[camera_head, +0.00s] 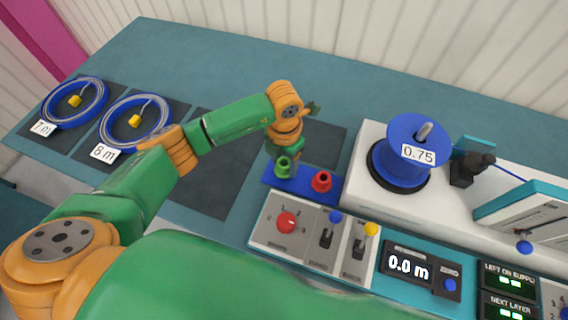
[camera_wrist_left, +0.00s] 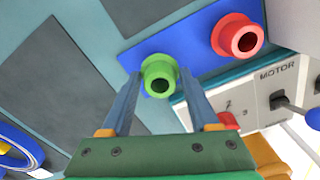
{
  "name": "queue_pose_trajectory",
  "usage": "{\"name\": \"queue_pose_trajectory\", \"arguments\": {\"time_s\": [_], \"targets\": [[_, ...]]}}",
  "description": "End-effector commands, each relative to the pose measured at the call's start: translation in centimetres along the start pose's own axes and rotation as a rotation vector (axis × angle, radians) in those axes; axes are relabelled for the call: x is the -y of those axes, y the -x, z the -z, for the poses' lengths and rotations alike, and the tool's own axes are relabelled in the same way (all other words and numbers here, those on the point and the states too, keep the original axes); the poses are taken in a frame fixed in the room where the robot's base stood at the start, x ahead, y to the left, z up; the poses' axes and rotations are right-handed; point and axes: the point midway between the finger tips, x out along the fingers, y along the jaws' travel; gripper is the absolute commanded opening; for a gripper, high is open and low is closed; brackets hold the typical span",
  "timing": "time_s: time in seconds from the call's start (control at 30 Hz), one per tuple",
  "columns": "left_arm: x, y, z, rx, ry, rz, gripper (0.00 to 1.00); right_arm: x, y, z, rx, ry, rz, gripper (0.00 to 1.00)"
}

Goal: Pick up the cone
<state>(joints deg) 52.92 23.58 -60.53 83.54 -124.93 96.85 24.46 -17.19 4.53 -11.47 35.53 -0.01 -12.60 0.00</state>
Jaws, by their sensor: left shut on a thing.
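A green cone (camera_head: 283,169) with a hollow end is at the left part of the blue holder strip (camera_head: 302,185). It also shows in the left wrist view (camera_wrist_left: 159,74), between the two fingers. A red cone (camera_head: 321,181) stands to its right on the same strip and shows in the left wrist view (camera_wrist_left: 238,39). My left gripper (camera_head: 283,158) reaches down from above and is shut on the green cone. From these views I cannot tell whether the green cone is clear of the strip. My right gripper is not in view.
A control panel (camera_head: 270,240) with a red knob and two levers lies just in front of the strip. A blue spool (camera_head: 404,145) marked 0.75 is on the white machine at right. Two cable coils (camera_head: 138,121) lie on dark mats at left. An empty dark mat (camera_head: 205,190) is left of the strip.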

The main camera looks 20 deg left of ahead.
Motion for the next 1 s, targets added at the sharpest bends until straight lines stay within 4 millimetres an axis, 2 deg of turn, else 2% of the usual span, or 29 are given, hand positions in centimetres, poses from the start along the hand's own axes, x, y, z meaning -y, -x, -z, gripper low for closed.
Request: {"name": "queue_pose_trajectory", "arguments": {"time_s": [0.17, 0.37, 0.5, 0.7, 1.0], "targets": [[0.5, 3.1, 0.4, 0.006, -0.005, 0.0, 0.06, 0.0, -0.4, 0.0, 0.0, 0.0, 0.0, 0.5], [3.7, 8.4, 3.7, 0.009, -0.01, -0.005, 0.06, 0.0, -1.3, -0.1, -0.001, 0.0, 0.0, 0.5], [6.7, 10.3, 6.9, 0.007, -0.013, -0.007, 0.06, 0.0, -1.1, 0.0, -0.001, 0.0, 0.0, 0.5], [9.3, 11.8, 9.5, 0.004, -0.007, -0.002, 0.06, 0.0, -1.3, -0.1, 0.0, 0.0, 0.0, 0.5], [9.8, 12.2, 10.1, 0.0, -0.001, -0.002, 0.06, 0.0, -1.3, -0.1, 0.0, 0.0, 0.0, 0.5]]}}
